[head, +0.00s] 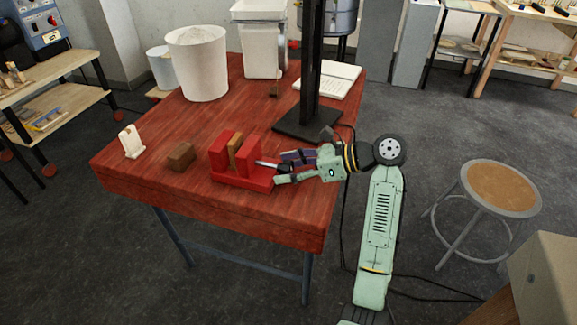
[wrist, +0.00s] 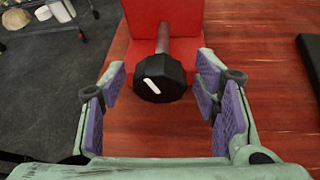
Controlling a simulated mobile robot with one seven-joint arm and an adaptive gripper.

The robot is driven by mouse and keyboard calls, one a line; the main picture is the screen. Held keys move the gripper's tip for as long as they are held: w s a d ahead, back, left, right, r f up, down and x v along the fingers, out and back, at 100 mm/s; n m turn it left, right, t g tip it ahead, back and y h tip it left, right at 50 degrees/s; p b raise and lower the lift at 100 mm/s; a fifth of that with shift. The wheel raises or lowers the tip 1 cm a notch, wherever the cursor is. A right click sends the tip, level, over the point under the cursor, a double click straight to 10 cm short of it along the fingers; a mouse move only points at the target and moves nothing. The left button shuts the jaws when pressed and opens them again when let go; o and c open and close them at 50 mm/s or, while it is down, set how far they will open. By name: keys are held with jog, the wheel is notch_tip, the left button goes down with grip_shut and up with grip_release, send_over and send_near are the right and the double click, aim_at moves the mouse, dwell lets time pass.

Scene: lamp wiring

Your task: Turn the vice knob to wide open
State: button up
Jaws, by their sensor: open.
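The red vice (head: 240,178) stands on the red wooden table near its front edge. A tan block (head: 236,155) sits between its jaws. In the wrist view the vice knob (wrist: 160,80) is a black faceted knob with a white mark, on a grey screw shaft (wrist: 163,42) coming out of the red vice body (wrist: 140,18). My gripper (wrist: 163,88) is open, with its purple-padded fingers on either side of the knob and a gap on each side.
A brown block (head: 181,156) and a small cream holder (head: 132,143) lie left of the vice. A black post on a base (head: 298,126) stands close behind my gripper. A white bucket (head: 198,65) stands at the back. The table front is clear.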

jog(key=c, duration=1.2)
jog(key=shift+n, duration=0.3)
jog(key=shift+a+n+t+p, duration=0.1)
jog(key=shift+n+t+p, duration=0.2)
jog(key=shift+p, duration=0.2)
jog(key=shift+s+n+t+h, duration=0.1)
jog(key=shift+n+t+h, duration=0.4)
jog(key=shift+n+t, duration=0.55)
jog(key=n+t, duration=0.2)
jog(key=n, duration=0.2)
jog(key=shift+f, duration=0.1)
